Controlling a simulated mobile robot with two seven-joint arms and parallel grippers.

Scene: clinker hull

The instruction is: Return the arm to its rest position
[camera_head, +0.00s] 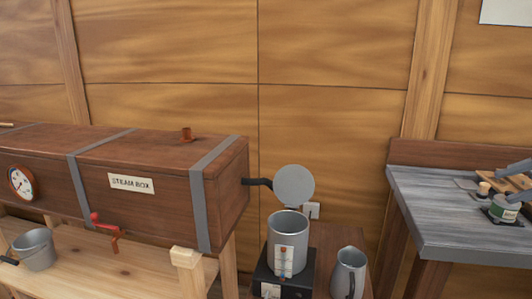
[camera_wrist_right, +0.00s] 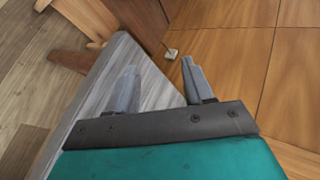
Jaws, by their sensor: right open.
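My right gripper (camera_wrist_right: 160,84) shows in the right wrist view. Its two grey fingers stand well apart, with nothing between them. One finger lies in front of the grey workbench top (camera_wrist_right: 88,92), the other in front of the wooden wall. I cannot tell how far the fingers are from either. My left gripper is in neither view.
In the head view, a brown steam box (camera_head: 160,212) stands left. A metal boiler can (camera_head: 287,240) with its round lid (camera_head: 294,186) raised and a jug (camera_head: 349,272) stand centre. A bucket (camera_head: 34,248) sits far left.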

